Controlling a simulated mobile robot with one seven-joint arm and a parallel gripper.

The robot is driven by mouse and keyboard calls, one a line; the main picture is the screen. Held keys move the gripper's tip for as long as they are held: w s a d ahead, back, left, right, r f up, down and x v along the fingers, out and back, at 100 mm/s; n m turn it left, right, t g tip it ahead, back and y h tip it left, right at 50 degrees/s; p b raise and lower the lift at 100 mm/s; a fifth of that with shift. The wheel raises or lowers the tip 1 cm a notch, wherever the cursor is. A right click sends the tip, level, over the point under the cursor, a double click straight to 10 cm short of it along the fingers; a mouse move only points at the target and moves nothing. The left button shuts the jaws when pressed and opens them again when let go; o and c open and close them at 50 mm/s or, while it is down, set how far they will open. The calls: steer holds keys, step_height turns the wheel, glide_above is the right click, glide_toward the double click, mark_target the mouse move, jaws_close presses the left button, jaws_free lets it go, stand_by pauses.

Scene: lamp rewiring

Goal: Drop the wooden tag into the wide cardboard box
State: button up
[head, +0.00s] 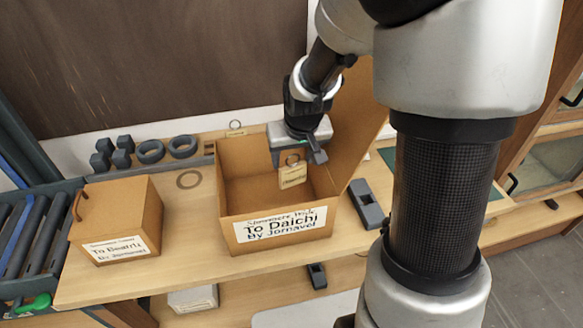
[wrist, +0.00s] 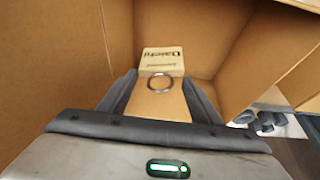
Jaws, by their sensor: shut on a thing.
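The wooden tag (head: 292,177) is a small tan plate with dark lettering and a metal ring at its top. My gripper (head: 296,156) is shut on it, and it hangs below the fingers. The wide cardboard box (head: 279,244) is open on the table, with a label reading "To Daichi". My gripper and the tag are over its opening; the tag's height above the floor of the box is hard to tell. In the wrist view, the tag (wrist: 162,62) and its ring show at my gripper's fingertips (wrist: 159,82), with the walls of the box (wrist: 65,60) around them.
A closed smaller box (head: 117,214) labelled "To Beatriz" stands to the left. Behind it are dark weights and rings (head: 150,152).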

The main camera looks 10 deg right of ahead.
steer(key=a+r+p, duration=0.1)
steer(key=a+r, duration=0.3)
steer(key=r, duration=0.7)
step_height(320, 180, down, 6)
steer(key=b, duration=0.4)
steer(key=shift+w, duration=0.35)
steer(key=o, duration=1.4)
steer(key=p+v, duration=0.1)
steer(key=v, duration=1.6)
steer(key=shift+r, duration=0.25)
steer(key=shift+s+d, duration=0.1)
